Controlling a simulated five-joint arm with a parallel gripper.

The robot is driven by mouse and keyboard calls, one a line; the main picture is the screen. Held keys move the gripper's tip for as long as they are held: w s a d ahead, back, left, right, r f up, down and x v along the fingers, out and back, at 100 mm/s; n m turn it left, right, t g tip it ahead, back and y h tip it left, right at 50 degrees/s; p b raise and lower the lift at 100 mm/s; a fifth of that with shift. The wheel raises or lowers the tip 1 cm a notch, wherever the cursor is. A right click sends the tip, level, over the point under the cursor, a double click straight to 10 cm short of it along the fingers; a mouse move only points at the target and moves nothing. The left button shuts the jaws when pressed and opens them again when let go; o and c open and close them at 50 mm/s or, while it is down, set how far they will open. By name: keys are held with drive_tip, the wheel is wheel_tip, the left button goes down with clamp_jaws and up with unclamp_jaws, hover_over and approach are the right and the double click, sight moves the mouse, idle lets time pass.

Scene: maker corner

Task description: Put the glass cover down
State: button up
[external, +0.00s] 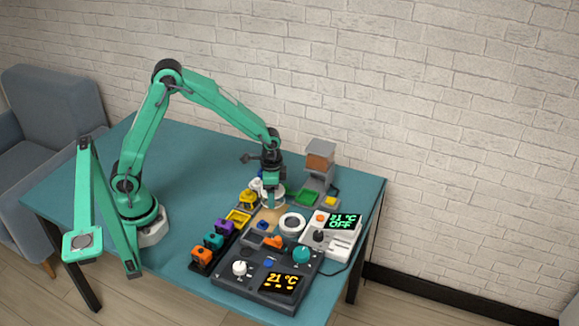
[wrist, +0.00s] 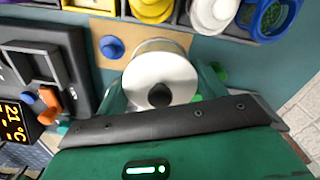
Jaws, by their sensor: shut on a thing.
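The glass cover (wrist: 155,66) is a pale round piece with a dark knob at its middle. In the wrist view it sits between the fingers of my gripper (wrist: 160,90), which is shut on it. In the external view my gripper (external: 271,183) points down over the tan board (external: 268,216), with the pale cover (external: 273,198) under it. I cannot tell whether the cover touches the board or hangs just above it. The board also shows in the wrist view (wrist: 190,44), with a small blue knob-like piece (wrist: 111,47) on it beside the cover.
A dark control panel (external: 250,282) with knobs stands in front, and a white unit (external: 335,239) with a display at right. A white ring (external: 292,222) lies close by. Coloured pieces line the left, and a grey stand (external: 318,182) is behind.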

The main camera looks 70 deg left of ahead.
sight(273, 210)
drive_tip(key=shift+w+a+f, duration=0.1)
drive_tip(key=shift+f, duration=0.05)
drive_tip(key=shift+f, duration=1.9)
drive_tip(key=shift+f, duration=0.1)
drive_tip(key=o, duration=1)
wheel_tip(273, 210, up, 12)
drive_tip(key=shift+r, duration=0.1)
drive_tip(key=shift+r, duration=0.1)
